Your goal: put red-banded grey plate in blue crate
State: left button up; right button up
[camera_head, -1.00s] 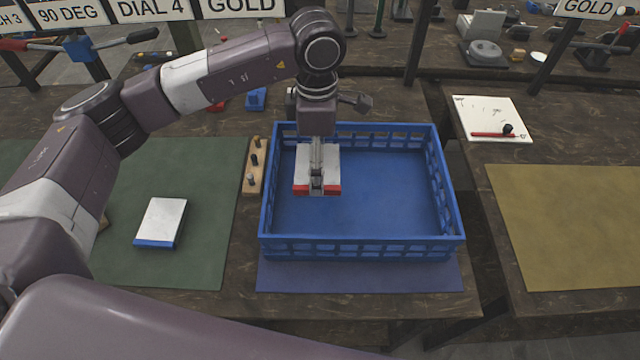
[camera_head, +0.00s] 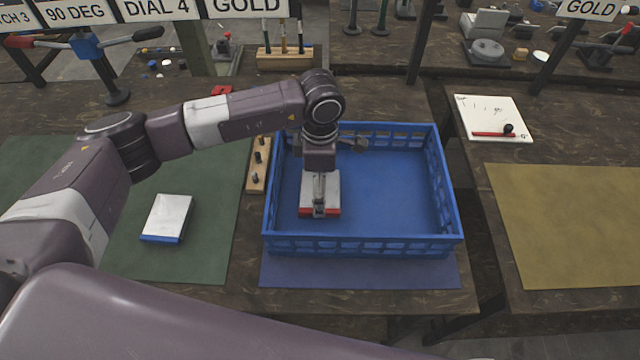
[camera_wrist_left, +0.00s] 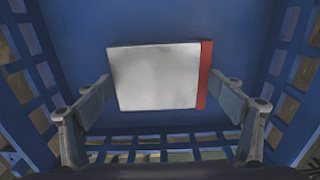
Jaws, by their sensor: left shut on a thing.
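The red-banded grey plate (camera_head: 309,187) is inside the blue crate (camera_head: 362,247), in its left half, with its red band towards the front. My left gripper (camera_head: 320,206) reaches down from above and is shut on the plate. In the left wrist view the plate (camera_wrist_left: 156,76) lies between the two fingers (camera_wrist_left: 161,84), over the crate's blue floor. I cannot tell whether the plate touches the floor. My right gripper is not in view.
A blue-banded plate (camera_head: 167,217) lies on the green mat (camera_head: 205,255). A wooden block with dark pegs (camera_head: 258,165) stands along the crate's left wall. The crate's right half is empty. A white board (camera_head: 490,117) and an ochre mat (camera_head: 570,225) are on the right table.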

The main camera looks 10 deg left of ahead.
pick_arm(q)
jog(key=shift+f, duration=0.1)
jog(key=o, duration=1.7)
jog(key=shift+c, duration=0.2)
notch_tip(320, 180, up, 12)
jog(key=b, duration=0.2)
jog(key=shift+r, duration=0.2)
